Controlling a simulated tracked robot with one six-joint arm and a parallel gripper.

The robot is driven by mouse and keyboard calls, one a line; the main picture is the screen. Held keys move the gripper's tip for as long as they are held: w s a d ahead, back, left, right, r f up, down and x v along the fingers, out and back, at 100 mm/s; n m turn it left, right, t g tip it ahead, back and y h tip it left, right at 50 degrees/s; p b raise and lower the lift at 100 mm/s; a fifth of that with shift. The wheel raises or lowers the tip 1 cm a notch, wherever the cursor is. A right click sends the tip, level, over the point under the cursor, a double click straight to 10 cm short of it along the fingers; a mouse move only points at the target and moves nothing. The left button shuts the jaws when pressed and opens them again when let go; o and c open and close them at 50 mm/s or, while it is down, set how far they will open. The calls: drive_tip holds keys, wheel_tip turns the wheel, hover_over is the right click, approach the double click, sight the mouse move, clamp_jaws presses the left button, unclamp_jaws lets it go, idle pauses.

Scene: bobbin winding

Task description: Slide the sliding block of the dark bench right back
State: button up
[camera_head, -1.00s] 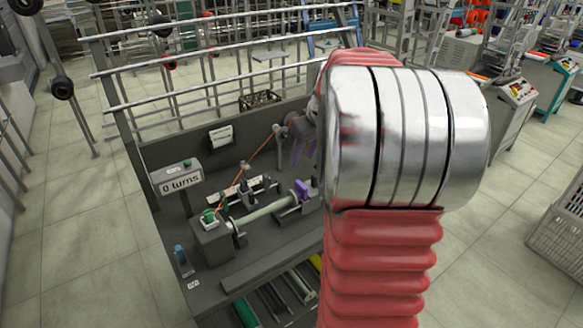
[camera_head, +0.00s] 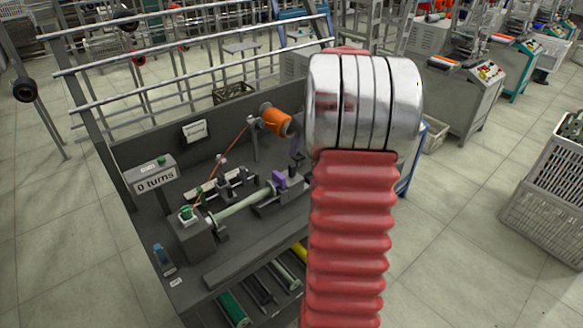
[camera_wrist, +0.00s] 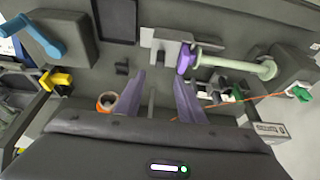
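The dark bench (camera_head: 225,265) stands at the centre of the head view. Its sliding block (camera_head: 280,182), with a purple part, sits at the right end of a pale green tube (camera_head: 243,205). In the wrist view the purple part (camera_wrist: 186,58) is at the left end of the tube (camera_wrist: 235,63); I cannot tell whether they touch. My gripper (camera_wrist: 160,78) shows two purple fingers set apart with nothing between them. It is open, and the purple part lies beyond the right finger. In the head view my arm hides most of the gripper.
An orange spool (camera_head: 276,120) stands at the bench's back. A "0 turns" display (camera_head: 155,178) and a green-topped box (camera_head: 190,232) are at its left. In the wrist view a blue handle (camera_wrist: 40,38) and a yellow part (camera_wrist: 58,80) lie left. Rails run behind the bench.

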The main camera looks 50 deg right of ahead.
sight(292, 165)
drive_tip(key=x, duration=1.2)
drive_tip(key=shift+c, duration=0.6)
clamp_jaws()
